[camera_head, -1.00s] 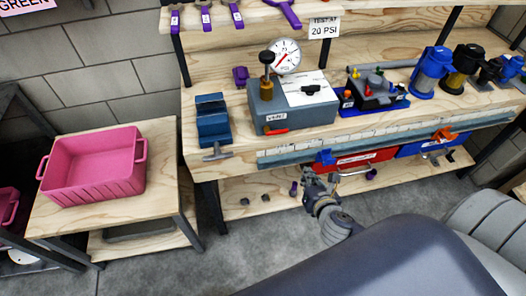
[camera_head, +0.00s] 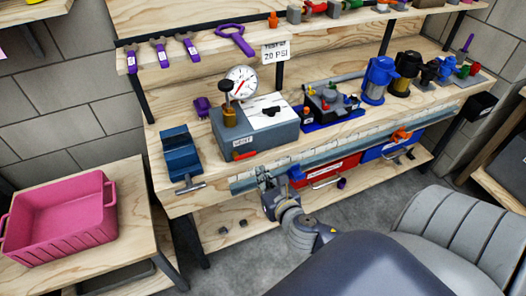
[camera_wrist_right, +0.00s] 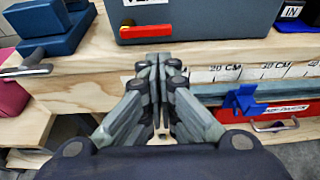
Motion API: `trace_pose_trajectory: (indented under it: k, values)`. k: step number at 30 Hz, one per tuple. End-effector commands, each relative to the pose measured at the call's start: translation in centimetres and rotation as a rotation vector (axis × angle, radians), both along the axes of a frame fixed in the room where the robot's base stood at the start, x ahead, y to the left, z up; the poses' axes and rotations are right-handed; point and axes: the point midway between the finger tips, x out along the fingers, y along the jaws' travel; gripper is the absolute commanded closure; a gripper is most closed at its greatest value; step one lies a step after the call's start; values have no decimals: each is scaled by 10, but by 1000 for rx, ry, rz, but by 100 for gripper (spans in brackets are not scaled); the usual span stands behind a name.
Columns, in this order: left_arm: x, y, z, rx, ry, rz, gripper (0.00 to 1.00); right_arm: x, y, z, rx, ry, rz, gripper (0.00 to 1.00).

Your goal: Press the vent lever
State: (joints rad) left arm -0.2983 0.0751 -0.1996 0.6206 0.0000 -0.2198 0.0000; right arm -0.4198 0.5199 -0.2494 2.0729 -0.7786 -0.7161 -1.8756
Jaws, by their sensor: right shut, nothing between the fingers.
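The vent lever is a small red-orange bar (camera_head: 245,155) low on the front of a grey test box (camera_head: 268,133), under a "VENT" label. It also shows in the right wrist view as an orange bar (camera_wrist_right: 150,31) on the box front. A pressure gauge (camera_head: 242,80) and a brass fitting with a black knob stand on the box. My right gripper (camera_head: 264,174) is below the lever at the bench's front edge, apart from it. In the right wrist view my right gripper (camera_wrist_right: 160,60) is shut and empty, its tips just below the box. My left gripper is not in view.
A blue vise (camera_head: 181,155) with a grey handle stands left of the box. A blue tray with a valve assembly (camera_head: 330,105) stands to its right. A ruler strip and rail run along the bench edge, with red and blue bins (camera_head: 325,172) beneath. A pink crate (camera_head: 60,220) sits on a side table.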

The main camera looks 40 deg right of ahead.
Motion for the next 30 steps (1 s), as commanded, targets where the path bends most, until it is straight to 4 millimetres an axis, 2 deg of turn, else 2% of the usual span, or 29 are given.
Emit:
trace_pose_trajectory:
  k: [6, 12, 18, 30]
  values:
    - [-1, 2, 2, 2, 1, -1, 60, 38, -9, -13, 0, -1, -1, 100]
    - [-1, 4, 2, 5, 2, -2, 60, 59, -14, -21, 1, 0, 0, 100]
    - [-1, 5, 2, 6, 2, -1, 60, 66, -15, -23, 0, 0, 1, 100]
    - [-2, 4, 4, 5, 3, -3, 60, 65, -18, -22, -10, 3, 0, 100]
